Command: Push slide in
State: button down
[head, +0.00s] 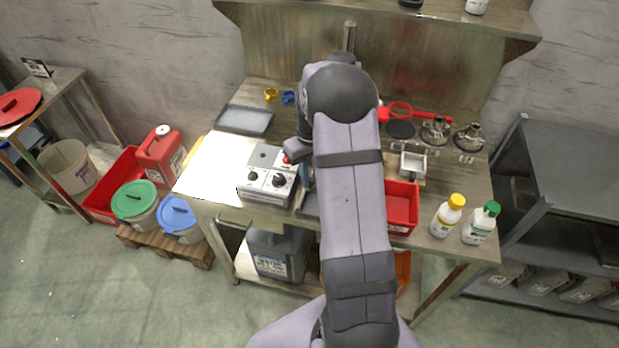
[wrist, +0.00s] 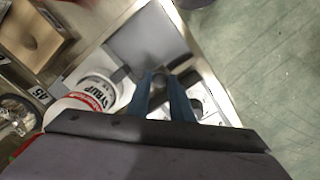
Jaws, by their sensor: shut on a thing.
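A pale control box (head: 266,178) with two black knobs on its front and a grey plate on top stands on the bench, left of my arm. In the wrist view a grey plate (wrist: 148,42) lies beyond my fingertips, with the white knob panel (wrist: 208,104) to their right. My gripper (wrist: 162,76) has its two blue fingers closed on a small grey piece (wrist: 160,82). I cannot tell for sure whether this piece is the slide. In the head view my arm hides most of the gripper; a bit of blue finger (head: 306,177) shows right of the box.
A white can with a red SYRUP label (wrist: 92,97) is close left of my fingers. A red bin (head: 402,207) and two bottles (head: 448,215) stand right of my arm. A grey tray (head: 245,120) lies behind the box. The bench's left end is clear.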

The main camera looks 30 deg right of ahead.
jog(key=shift+w+d+r, duration=0.15)
jog(key=shift+w+d, duration=0.05)
jog(key=shift+w, duration=0.1)
jog(key=c, duration=1.9)
grip_release()
jog(key=o, duration=0.3)
jog(key=shift+s+a, duration=0.1)
jog(key=shift+s, duration=0.1)
